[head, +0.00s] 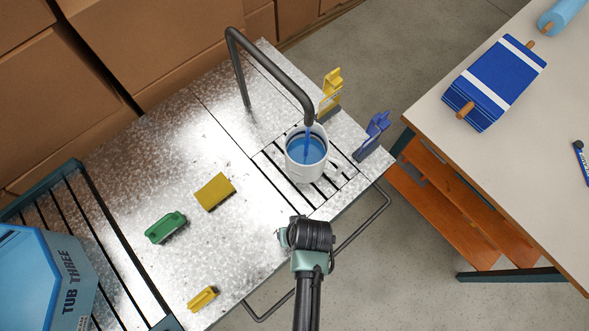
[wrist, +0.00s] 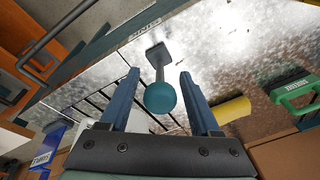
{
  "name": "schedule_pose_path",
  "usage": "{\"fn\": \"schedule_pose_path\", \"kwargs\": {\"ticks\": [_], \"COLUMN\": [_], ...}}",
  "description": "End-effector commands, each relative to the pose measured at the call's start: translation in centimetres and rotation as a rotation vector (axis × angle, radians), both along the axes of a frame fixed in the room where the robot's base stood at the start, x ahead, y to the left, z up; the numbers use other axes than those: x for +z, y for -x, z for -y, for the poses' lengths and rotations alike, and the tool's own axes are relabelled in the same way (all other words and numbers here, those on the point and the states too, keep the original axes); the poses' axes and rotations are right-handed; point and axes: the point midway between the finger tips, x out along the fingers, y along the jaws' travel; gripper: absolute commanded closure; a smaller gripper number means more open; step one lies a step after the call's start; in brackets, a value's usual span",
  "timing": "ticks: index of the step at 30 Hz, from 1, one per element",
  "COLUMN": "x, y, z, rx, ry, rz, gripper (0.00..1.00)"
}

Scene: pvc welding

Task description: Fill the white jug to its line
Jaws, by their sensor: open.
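The white jug (head: 300,170) stands upright on the slatted drain under the bent grey spout (head: 275,73) in the head view. A blue stream falls from the spout into it, and blue liquid (head: 306,150) shows inside. I cannot make out its line. My gripper (head: 303,226) is over the table's front edge, just in front of the jug. In the wrist view my gripper (wrist: 159,72) is open, its two blue fingers on either side of a teal ball knob (wrist: 160,97) on a grey stem. The head view hides this knob behind my gripper.
The metal table (head: 215,135) also bears a yellow block (head: 214,192), a green-handled tool (head: 165,227), a small yellow piece (head: 202,298) and a blue tub (head: 40,280). A workbench (head: 450,110) is at right.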

Motion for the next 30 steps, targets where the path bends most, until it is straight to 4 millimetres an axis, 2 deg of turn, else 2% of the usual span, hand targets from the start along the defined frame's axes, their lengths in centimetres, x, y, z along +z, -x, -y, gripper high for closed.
{"fn": "schedule_pose_path", "kwargs": {"ticks": [5,21,25,30], "x": [1.4,10.9,12.1,12.6], "y": [0.2,1.8,2.1,2.2], "z": [0.2,1.4,1.5,1.6], "rx": [0.000,-0.001,0.000,0.000], "ry": [0.000,0.001,0.001,0.000], "rz": [0.002,0.004,0.002,0.001], "gripper": [0.36,0.36,0.36,0.36]}}
